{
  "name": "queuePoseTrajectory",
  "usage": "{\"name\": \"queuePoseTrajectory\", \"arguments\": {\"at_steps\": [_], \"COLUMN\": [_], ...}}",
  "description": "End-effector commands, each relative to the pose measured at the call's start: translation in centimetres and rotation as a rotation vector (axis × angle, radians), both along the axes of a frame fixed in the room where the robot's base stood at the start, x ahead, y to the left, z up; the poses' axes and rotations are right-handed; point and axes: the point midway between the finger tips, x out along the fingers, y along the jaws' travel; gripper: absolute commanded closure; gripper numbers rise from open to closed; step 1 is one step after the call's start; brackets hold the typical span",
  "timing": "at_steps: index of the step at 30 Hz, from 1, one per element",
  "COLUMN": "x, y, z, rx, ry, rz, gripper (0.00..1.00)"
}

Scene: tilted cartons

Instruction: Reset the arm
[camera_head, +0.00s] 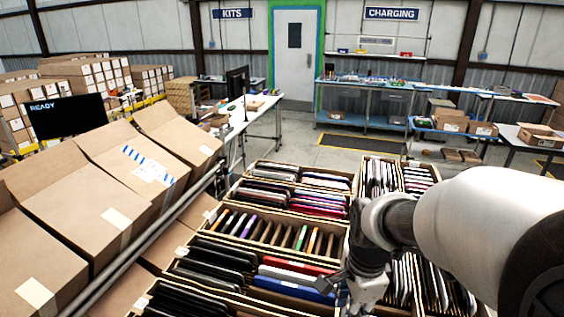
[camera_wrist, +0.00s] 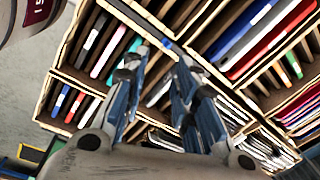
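My white and black arm reaches in from the right in the head view. My gripper (camera_head: 345,287) hangs over the bins of upright, thin devices, near the divider right of the blue and red ones. In the wrist view, the two blue and black fingers of my gripper (camera_wrist: 160,62) stand apart with a gap between them. I see nothing held in the gap; compartments of devices show beyond it. From these views I cannot tell how high the fingertips are above the devices.
Compartmented cartons (camera_head: 262,216) of devices fill the front middle. Tilted brown cartons (camera_head: 112,207) line a rail on the left, by a dark READY screen (camera_head: 67,117). Workbenches (camera_head: 365,103) stand at the back, with open floor (camera_head: 330,155) before them.

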Motion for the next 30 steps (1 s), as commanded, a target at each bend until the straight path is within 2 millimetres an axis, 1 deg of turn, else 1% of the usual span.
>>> {"name": "queuePoseTrajectory", "arguments": {"at_steps": [1,5,9,12,15,18,21,30], "x": [-1.5,-5.2,-9.4,-12.0,-14.0,-15.1,-15.6,-15.6], "y": [0.2,0.4,0.7,0.8,0.9,0.9,0.9,0.9], "z": [-1.3,-2.0,-3.8,-5.5,-6.9,-7.7,-7.9,-7.7], "rx": [-0.015,-0.075,-0.164,-0.234,-0.294,-0.337,-0.357,-0.359], "ry": [-0.038,-0.110,-0.179,-0.214,-0.236,-0.247,-0.251,-0.250], "rz": [0.125,0.471,0.833,1.056,1.227,1.336,1.389,1.400], "gripper": [0.73,0.73,0.73,0.73,0.73,0.73,0.73,0.73]}}
